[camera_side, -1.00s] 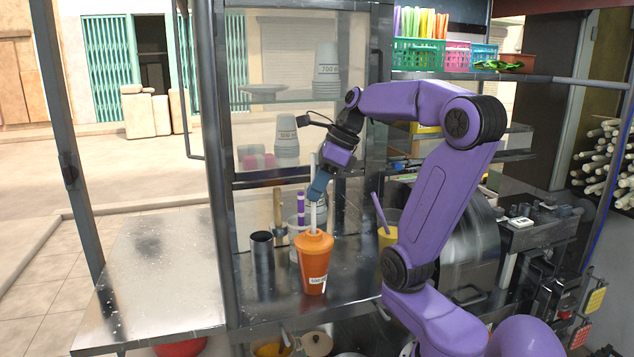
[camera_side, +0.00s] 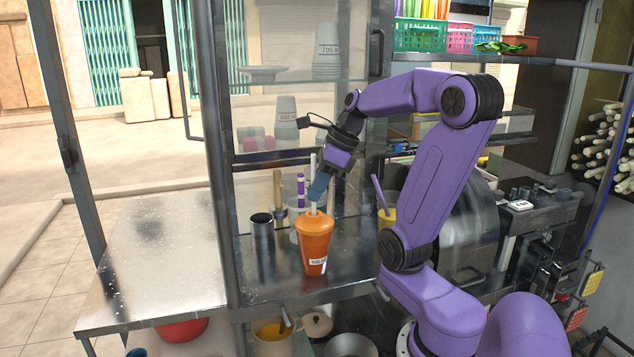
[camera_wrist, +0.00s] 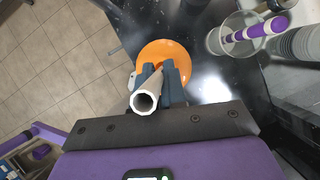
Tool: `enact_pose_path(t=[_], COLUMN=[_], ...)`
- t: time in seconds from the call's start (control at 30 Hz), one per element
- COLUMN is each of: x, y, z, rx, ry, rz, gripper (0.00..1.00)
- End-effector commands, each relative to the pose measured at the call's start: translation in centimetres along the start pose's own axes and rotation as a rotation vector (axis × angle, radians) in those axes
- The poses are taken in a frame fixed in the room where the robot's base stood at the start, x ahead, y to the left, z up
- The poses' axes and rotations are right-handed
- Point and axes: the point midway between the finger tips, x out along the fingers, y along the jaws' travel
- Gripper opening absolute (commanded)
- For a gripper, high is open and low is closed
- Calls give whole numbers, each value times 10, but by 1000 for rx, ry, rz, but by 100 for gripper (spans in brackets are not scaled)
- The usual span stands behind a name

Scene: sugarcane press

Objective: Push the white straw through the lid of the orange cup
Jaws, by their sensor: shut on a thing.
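The orange cup (camera_side: 316,246) with its domed orange lid stands on the metal counter; in the wrist view its orange round (camera_wrist: 178,50) lies beyond my fingers. My gripper (camera_side: 317,197) is just above the lid, its blue-grey fingers shut on the white straw (camera_side: 313,163). The straw stands nearly upright over the lid's middle, its top end sticking up above the fingers. The wrist view shows the straw's open top end (camera_wrist: 144,101) between the fingers. The straw's lower part reaches the lid's top; its bottom end is hidden, so how deep it sits cannot be seen.
A dark metal cylinder (camera_side: 262,235) stands left of the cup. A clear container (camera_wrist: 252,35) with a purple-and-white banded stick stands close behind. A yellow cup (camera_side: 388,215) with a purple straw is to the right. The counter at left (camera_side: 160,260) is clear.

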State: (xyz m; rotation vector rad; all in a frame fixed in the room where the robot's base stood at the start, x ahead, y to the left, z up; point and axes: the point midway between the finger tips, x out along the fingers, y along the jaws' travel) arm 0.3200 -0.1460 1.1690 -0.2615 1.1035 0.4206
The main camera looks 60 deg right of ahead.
Motion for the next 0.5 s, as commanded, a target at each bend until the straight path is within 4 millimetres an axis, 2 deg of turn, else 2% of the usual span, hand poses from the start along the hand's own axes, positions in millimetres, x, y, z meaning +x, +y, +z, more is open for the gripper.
enact_pose_path(t=[0.5], x=[20], y=[0], z=[-10], rx=[1], ry=[0], rz=[1], gripper=[0])
